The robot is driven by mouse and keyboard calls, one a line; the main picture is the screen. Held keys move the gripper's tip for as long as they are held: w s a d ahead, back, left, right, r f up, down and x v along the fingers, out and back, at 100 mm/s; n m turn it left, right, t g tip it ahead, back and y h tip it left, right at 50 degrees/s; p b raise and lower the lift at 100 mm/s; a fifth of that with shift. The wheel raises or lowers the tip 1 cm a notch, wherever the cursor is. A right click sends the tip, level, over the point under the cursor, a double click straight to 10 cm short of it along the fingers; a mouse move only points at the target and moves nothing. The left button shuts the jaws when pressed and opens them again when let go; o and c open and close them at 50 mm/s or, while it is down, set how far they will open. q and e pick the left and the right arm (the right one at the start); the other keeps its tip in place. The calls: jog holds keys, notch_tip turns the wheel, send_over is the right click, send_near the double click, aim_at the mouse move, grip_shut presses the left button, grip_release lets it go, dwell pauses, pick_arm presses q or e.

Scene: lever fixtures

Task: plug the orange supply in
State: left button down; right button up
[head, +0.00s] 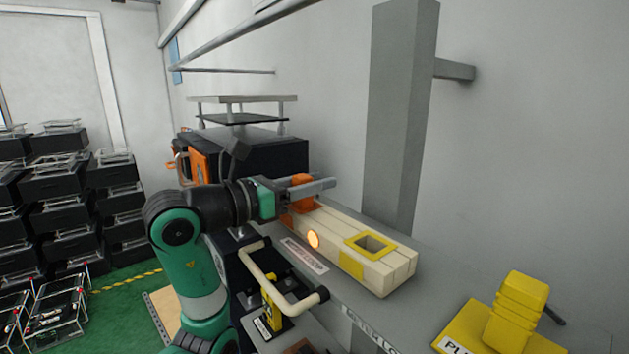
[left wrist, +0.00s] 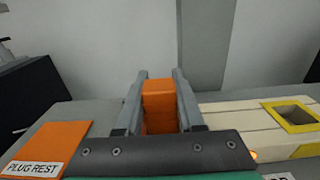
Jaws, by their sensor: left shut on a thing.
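My left gripper (head: 325,186) is shut on the orange plug (head: 302,180), which sits between both fingers in the left wrist view (left wrist: 158,105). The plug is over the left end of the cream socket block (head: 335,232), where an orange rim (head: 306,206) shows just below it. The fingers and plug hide the opening, so I cannot tell how deep the plug is in it. A round orange lamp (head: 313,240) glows on the block's front. The orange plug rest (left wrist: 50,142) is empty. My right gripper is not in view.
A yellow-rimmed socket (head: 371,246) is open and empty at the block's right. A yellow plug (head: 518,308) stands on its yellow rest at the front right. A cream handle (head: 290,290) rises in front of the shelf. A grey column (head: 402,110) stands behind.

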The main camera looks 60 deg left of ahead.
pick_arm(q)
jog(key=shift+f, duration=0.1)
jog(key=shift+c, duration=2.2)
grip_release()
jog(key=b+v, duration=0.2)
jog(key=v, duration=0.9)
jog(key=shift+s+d, duration=0.1)
jog(key=shift+s, duration=0.2)
